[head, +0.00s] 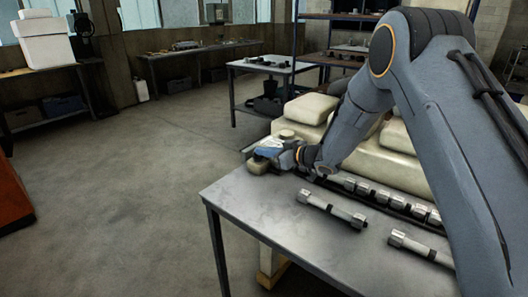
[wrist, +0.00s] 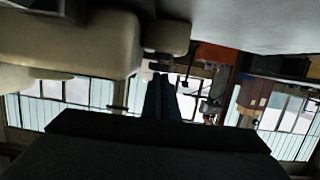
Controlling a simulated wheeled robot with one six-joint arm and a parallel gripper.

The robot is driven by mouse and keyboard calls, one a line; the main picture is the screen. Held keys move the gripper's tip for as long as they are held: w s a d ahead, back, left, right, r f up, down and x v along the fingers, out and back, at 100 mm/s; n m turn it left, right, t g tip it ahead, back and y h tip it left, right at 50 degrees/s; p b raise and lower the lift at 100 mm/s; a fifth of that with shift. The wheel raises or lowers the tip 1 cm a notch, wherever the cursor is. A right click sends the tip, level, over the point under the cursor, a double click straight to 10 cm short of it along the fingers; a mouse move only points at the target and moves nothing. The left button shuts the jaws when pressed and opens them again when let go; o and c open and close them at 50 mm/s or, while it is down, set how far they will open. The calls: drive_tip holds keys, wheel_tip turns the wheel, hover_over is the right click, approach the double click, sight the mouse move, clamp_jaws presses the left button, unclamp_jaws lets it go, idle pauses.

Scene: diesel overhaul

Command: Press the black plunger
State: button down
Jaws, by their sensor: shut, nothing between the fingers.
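My gripper (head: 266,153) is shut at the end of my outstretched arm, beside the cream engine (head: 368,160) near the table's far left corner. In the wrist view my closed dark fingers (wrist: 160,97) point away from the camera with nothing held. A small cream housing (wrist: 166,36) hangs in that upside-down view, with a small dark part (wrist: 158,58) at its end just beyond the fingertips. This dark part may be the black plunger, but I cannot tell for sure, nor whether the fingers touch it. In the head view the plunger cannot be made out.
A grey metal table (head: 262,218) stands in front of the engine. Several metal shafts, one in front (head: 331,208), lie on it. A second table (head: 272,66) stands behind. Open concrete floor (head: 130,200) lies to the left, with an orange object (head: 12,195) at the edge.

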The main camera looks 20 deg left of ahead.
drive_tip(key=shift+s+f, duration=0.1)
drive_tip(key=shift+f, duration=0.1)
drive_tip(key=shift+r+p, duration=0.3)
drive_tip(key=shift+r, duration=0.05)
drive_tip(key=s+d+r+b, duration=0.1)
drive_tip(key=s+d+r, duration=0.2)
drive_tip(key=d+r, duration=0.3)
drive_tip(key=shift+s+d, duration=0.3)
drive_tip(key=shift+d, duration=1.1)
drive_tip(key=shift+r, duration=0.15)
